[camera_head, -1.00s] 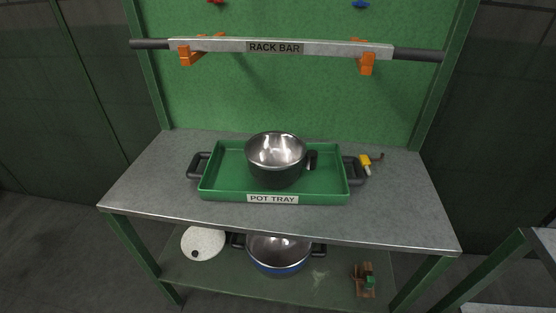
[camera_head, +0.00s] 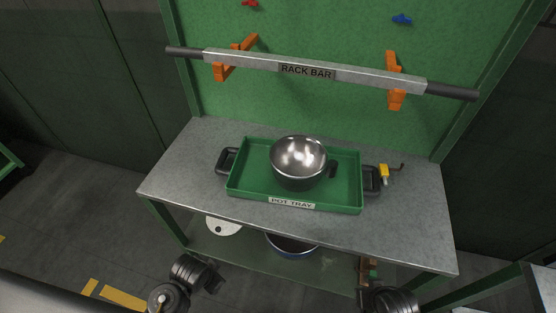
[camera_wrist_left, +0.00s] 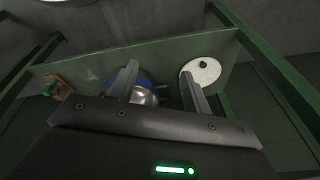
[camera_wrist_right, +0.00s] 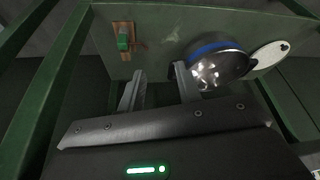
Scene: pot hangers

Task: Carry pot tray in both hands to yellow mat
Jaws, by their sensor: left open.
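The green pot tray (camera_head: 245,180) sits on the grey workbench (camera_head: 410,218), with a black handle at each end. A steel pot with a dark outside (camera_head: 299,160) stands in it. My left gripper (camera_wrist_left: 160,72) is open and empty, below and in front of the bench, facing the lower shelf. My right gripper (camera_wrist_right: 159,72) is also open and empty, in front of the shelf on the right. Neither touches the tray. No yellow mat can be made out; only yellow stripes (camera_head: 124,298) show on the floor at the lower left.
The rack bar (camera_head: 375,80) rests on orange hooks above the bench. A small yellow item (camera_head: 384,172) lies beside the tray's right handle. The lower shelf (camera_head: 220,246) holds a blue-banded pot (camera_wrist_right: 220,68), a pale round lid (camera_wrist_left: 201,70) and a green-and-brown object (camera_wrist_right: 123,38).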

